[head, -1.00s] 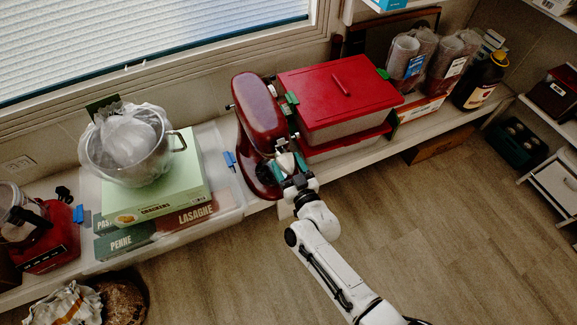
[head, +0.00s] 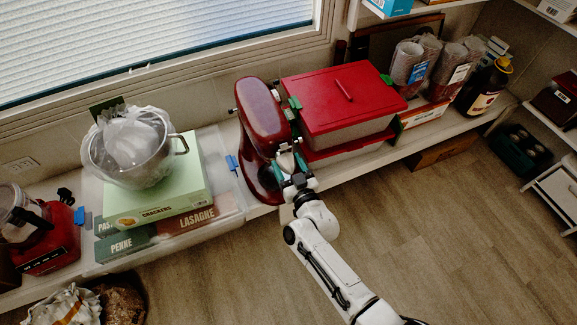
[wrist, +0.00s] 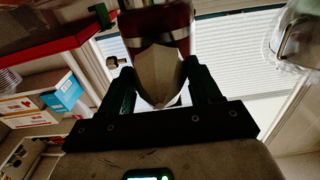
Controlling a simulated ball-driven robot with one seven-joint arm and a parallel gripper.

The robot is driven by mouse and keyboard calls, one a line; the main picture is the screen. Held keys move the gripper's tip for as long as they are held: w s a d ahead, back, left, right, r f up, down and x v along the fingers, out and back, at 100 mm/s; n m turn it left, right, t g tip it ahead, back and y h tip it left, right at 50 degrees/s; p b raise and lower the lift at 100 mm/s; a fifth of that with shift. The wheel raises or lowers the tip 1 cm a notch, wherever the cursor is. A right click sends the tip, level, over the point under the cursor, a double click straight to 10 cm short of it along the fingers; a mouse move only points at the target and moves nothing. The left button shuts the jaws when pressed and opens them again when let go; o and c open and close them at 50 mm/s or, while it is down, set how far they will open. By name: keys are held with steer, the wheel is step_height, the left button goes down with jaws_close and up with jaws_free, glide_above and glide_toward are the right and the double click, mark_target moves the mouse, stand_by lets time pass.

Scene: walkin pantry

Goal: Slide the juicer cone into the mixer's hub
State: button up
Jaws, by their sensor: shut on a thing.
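The red mixer (head: 262,112) stands on the shelf, its head's front end facing my arm. In the wrist view the red mixer head (wrist: 172,18) with its silver band is straight ahead. My gripper (head: 288,168) is right at that front end. Its two dark fingers (wrist: 160,82) are shut on the pale, ridged juicer cone (wrist: 158,72), one on each side. The cone also shows as a small whitish shape in the head view (head: 286,160). It lines up with the silver band, and its far end is hidden. I cannot tell whether it is inside the hub.
A red-lidded box (head: 335,100) stands close to the mixer's right. To the left, a steel bowl (head: 140,165) in plastic wrap sits on a green crackers box (head: 160,203), with pasta boxes below. A food processor (head: 45,240) is at far left. The floor (head: 430,235) at right is clear.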

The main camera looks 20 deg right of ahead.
steer(key=shift+w+r, duration=0.1)
steer(key=shift+w, duration=0.15)
steer(key=o, duration=1.1)
steer(key=shift+s, duration=0.15)
steer(key=s+p, duration=0.2)
steer(key=s, duration=0.8)
steer(key=shift+s, duration=0.3)
steer(key=shift+a, duration=0.1)
